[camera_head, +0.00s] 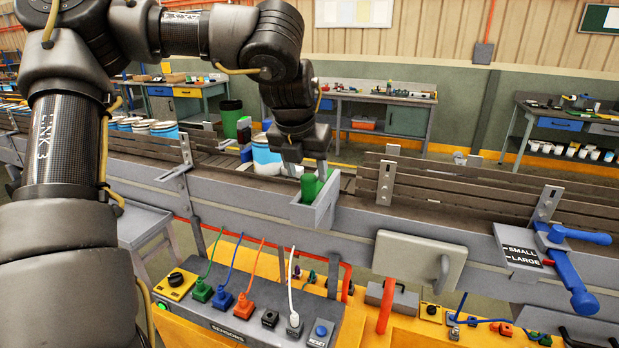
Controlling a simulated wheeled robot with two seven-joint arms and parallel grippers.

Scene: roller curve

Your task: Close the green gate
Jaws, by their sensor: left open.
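The green gate's handle (309,190) appears as a short green piece in a grey bracket (317,213) on the near side of the roller conveyor, at the middle of the view. My left arm comes in from the left and reaches over the conveyor. My left gripper (311,172) points down at the green piece, with its open fingers close around or beside it. Contact cannot be told. The gripper hides part of the gate and the conveyor behind it. My right gripper is not in view.
Blue and white cans (265,155) stand on the conveyor left of the gripper. A sensor box (250,310) with coloured plugs and cables sits below. A blue lever (570,270) stands by a SMALL/LARGE plate (519,250) at right. The conveyor right of the gripper looks clear.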

